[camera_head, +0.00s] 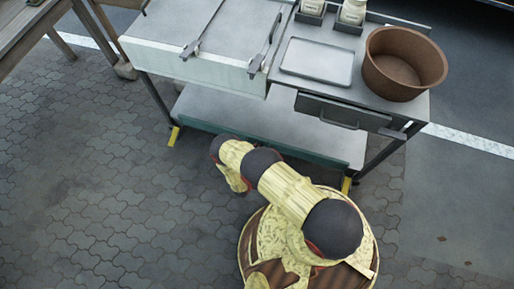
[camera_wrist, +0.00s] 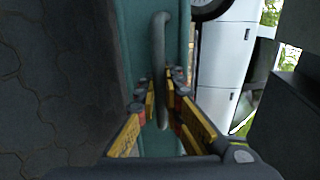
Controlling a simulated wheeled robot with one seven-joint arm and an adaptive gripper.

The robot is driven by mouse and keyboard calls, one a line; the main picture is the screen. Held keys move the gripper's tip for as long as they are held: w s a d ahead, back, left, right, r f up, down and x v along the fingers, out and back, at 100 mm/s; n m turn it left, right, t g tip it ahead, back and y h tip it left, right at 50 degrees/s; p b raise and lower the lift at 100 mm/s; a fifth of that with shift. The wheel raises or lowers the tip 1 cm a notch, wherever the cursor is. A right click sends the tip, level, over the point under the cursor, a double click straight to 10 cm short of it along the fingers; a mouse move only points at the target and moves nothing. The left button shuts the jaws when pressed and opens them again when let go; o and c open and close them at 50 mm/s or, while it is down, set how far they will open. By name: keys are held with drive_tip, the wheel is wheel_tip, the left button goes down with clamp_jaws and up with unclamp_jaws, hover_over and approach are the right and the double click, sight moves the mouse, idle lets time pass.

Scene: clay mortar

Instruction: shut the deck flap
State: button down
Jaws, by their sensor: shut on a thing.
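The deck flap shows in the wrist view as a teal panel (camera_wrist: 134,30) running up the picture, with a grey bar handle (camera_wrist: 158,35) on it. My gripper (camera_wrist: 159,88) has its yellow fingers on both sides of this handle and is shut on it. In the head view a thin teal strip (camera_head: 318,157) runs along the front edge of the cart's lower shelf. It looks like the same panel seen from above; how far it stands open cannot be told. My gripper and the handle are hidden in the head view.
Yellow-footed legs (camera_head: 173,136) flank the shelf. Paving at left is clear.

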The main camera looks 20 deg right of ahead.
drive_tip(key=c, duration=2)
unclamp_jaws()
drive_tip(key=shift+o, duration=0.2)
drive_tip(key=v, duration=1.2)
